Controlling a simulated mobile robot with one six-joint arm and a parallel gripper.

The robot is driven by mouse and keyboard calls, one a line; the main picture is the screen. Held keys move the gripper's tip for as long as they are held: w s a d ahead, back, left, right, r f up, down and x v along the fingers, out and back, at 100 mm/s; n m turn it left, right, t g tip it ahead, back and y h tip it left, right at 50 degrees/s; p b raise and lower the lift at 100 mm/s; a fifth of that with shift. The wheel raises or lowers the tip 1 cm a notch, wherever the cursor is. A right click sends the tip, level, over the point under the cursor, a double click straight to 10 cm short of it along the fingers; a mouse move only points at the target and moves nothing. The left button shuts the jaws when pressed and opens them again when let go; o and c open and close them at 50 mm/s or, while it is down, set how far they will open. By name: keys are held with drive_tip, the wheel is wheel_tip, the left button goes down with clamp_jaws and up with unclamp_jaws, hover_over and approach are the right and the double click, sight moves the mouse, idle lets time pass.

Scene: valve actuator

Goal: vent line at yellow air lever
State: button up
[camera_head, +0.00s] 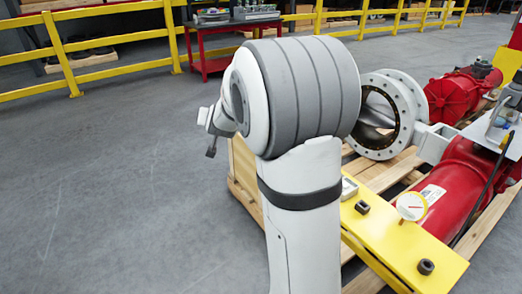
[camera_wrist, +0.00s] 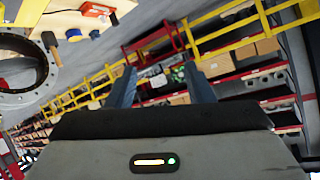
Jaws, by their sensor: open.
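In the wrist view, a cream panel (camera_wrist: 72,20) lies at the upper left, outside my fingers. The fingers point away from the panel, toward the background. In the head view my arm fills the middle and hides the panel face; I cannot make out the gripper's fingers there. The large flanged valve (camera_head: 405,110) stands just right of my arm.
On the panel are a red box (camera_wrist: 98,10) and blue knobs (camera_wrist: 95,33). Red actuator cylinders (camera_head: 455,185) and a yellow plate with a gauge (camera_head: 411,206) sit on a wooden pallet (camera_head: 385,177). Yellow railing (camera_head: 120,69) runs behind. Floor at left is clear.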

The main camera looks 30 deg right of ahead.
drive_tip(key=w+d+f+m+h+b, duration=0.4)
drive_tip(key=w+d+f+h, duration=0.1)
drive_tip(key=d+f, duration=0.45)
drive_tip(key=s+d+f+m+g+h+b, duration=0.2)
drive_tip(key=d+f+m+g+h+b, duration=0.25)
drive_tip(key=d+f, duration=0.4)
drive_tip(key=s+d+f+m+g+h+b, duration=0.2)
drive_tip(key=d+f+m+g+h+b, duration=0.3)
drive_tip(key=d+f, duration=0.35)
drive_tip(key=shift+n+h, duration=0.25)
drive_tip(key=shift+n, duration=0.2)
drive_tip(key=d, duration=0.4)
drive_tip(key=w+d+b, duration=0.1)
drive_tip(key=d, duration=0.1)
drive_tip(key=shift+d+f, duration=0.15)
clamp_jaws()
